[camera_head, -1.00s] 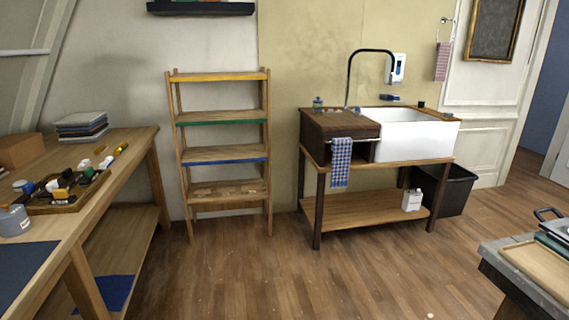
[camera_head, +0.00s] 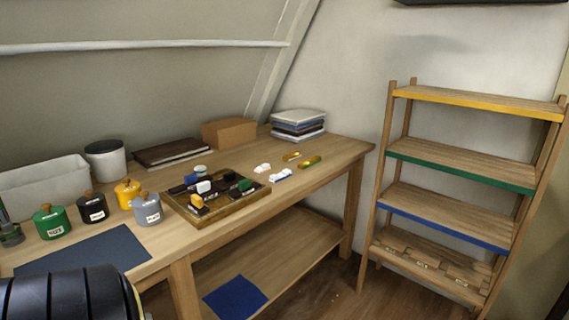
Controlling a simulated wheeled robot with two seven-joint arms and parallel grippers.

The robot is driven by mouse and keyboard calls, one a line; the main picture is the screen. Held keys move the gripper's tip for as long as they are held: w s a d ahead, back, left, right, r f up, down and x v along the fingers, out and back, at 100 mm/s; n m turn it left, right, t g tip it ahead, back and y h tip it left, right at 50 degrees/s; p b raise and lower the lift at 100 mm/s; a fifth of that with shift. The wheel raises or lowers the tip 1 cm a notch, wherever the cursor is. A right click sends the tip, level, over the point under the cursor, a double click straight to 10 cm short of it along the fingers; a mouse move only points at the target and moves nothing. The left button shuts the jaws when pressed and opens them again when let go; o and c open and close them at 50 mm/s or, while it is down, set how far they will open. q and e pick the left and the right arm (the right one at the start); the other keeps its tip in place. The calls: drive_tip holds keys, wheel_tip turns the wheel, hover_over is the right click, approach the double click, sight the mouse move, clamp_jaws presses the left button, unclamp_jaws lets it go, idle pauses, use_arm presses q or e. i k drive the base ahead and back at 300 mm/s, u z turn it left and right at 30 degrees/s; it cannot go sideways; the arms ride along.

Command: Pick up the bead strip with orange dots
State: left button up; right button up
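Several small items lie on the wooden workbench (camera_head: 330,150), to the right of the tray. Two are yellowish strips, one farther back (camera_head: 292,156) and one near the front edge (camera_head: 310,162). A white piece (camera_head: 262,168) and a white and blue piece (camera_head: 281,175) lie closer to the tray. They are too small for me to make out beads or orange dots, so I cannot tell which is the bead strip. Neither gripper is in view. A black ribbed part, apparently of my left arm, shows at the bottom left.
A wooden tray (camera_head: 240,208) holds several small blocks. Lidded pots, including a green one (camera_head: 51,222) and a yellow one (camera_head: 128,193), stand left of it beside a dark mat (camera_head: 85,252). A brown box (camera_head: 229,133) and stacked trays (camera_head: 298,125) stand behind. A shelf rack (camera_head: 462,170) is at right.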

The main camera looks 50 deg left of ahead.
sight(266, 166)
drive_tip(key=u, duration=0.3)
drive_tip(key=i, duration=1.95)
drive_tip(key=u, duration=1.4)
drive_tip(key=i, duration=1.2)
drive_tip(key=u, duration=1.25)
